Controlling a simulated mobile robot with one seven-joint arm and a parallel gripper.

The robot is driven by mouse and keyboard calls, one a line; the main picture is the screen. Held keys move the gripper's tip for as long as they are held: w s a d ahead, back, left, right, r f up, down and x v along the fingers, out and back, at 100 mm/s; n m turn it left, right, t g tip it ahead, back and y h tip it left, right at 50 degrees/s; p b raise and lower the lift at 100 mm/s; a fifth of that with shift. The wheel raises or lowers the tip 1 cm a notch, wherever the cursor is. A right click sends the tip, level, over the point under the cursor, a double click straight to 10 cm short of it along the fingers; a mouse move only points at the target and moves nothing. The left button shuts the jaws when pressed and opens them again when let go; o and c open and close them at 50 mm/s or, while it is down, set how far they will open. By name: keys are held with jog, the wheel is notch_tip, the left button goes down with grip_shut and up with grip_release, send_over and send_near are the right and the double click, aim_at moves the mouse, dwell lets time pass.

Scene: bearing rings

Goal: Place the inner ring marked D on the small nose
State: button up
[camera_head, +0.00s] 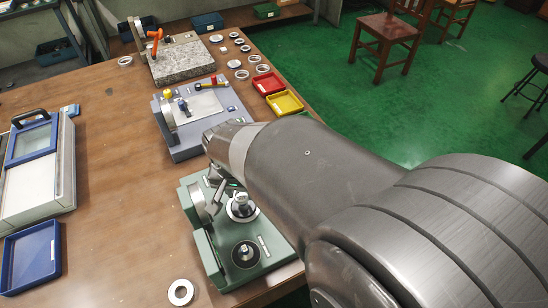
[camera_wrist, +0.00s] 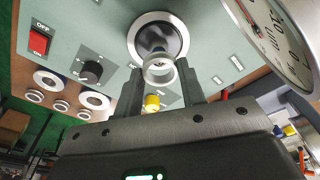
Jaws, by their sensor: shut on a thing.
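My gripper (camera_wrist: 159,72) is shut on a small pale metal ring (camera_wrist: 158,71), held between its two dark fingertips in the wrist view. No letter can be read on the ring. Beyond it, in line with the ring, is a dark round nose with a bright metal collar (camera_wrist: 140,28) on a grey-green fixture face. I cannot tell whether ring and nose touch. In the head view the green fixture (camera_head: 209,253) has an upper round seat with a bright collar (camera_head: 254,213) and a lower dark disc (camera_head: 240,262) with a small post. My arm hides most of my gripper there.
A dial gauge (camera_wrist: 284,30) stands close at the right in the wrist view. A red switch (camera_wrist: 39,39) and black knob (camera_wrist: 91,71) are at its left. A grey fixture (camera_head: 183,142), a loose ring (camera_head: 180,292) and a blue tray (camera_head: 32,256) lie on the table.

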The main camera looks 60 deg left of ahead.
jog(key=shift+f, duration=2.15)
jog(key=o, duration=1.1)
jog(key=r, duration=0.7)
jog(key=d+r, duration=0.1)
jog(key=r, duration=0.2)
jog(key=shift+s+r, duration=0.35)
